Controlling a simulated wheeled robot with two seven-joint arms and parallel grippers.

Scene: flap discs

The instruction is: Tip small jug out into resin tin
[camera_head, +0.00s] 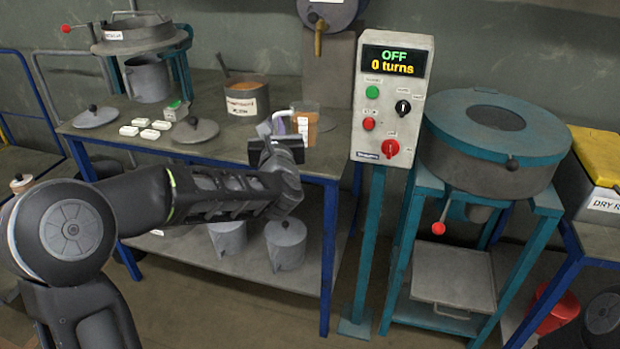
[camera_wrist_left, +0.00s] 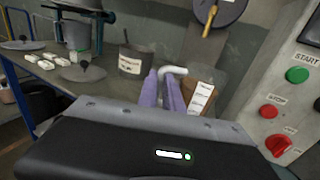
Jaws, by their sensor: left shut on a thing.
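The small jug (camera_head: 310,118), see-through with brown contents and a white label, is upright at the front right of the bench. It also shows in the left wrist view (camera_wrist_left: 203,88). My left gripper (camera_head: 279,124) is shut on its pale handle. In the left wrist view my left gripper's purple fingers (camera_wrist_left: 163,92) are around that handle (camera_wrist_left: 173,71). The resin tin (camera_head: 243,111) is a grey, labelled pot with orange-brown contents and a stick in it. It stands on the bench, left of and behind the jug, and shows in the wrist view (camera_wrist_left: 131,66). My right gripper is out of view.
Grey lids (camera_head: 195,131) and several small white blocks (camera_head: 150,134) lie on the bench left of the tin. A larger grey jug (camera_head: 148,80) stands under a sieve stand. A control box (camera_head: 393,100) reading "OFF, 0 turns" stands close right of the small jug.

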